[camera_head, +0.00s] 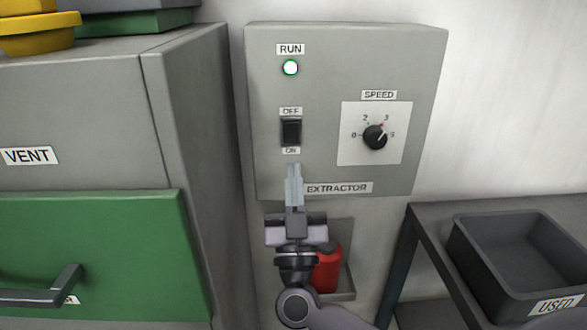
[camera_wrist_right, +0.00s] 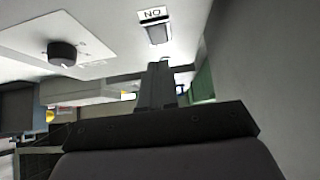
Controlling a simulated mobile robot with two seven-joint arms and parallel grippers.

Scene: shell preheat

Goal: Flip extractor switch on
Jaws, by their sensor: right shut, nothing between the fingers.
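The extractor panel (camera_head: 347,172) is a grey box on the wall. Its black rocker switch (camera_head: 291,132) sits at the left between an OFF label above and an ON label below. In the right wrist view the switch (camera_wrist_right: 158,34) shows beside the ON label, beyond the shut fingers (camera_wrist_right: 157,72). My left gripper is not in view.
A speed dial (camera_head: 375,137) is right of the switch. A grey cabinet with a green door (camera_head: 95,250) and protruding handle stands left. A red container (camera_head: 327,270) sits in a recess below the panel. A dark USED tray (camera_head: 480,260) is on the right table.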

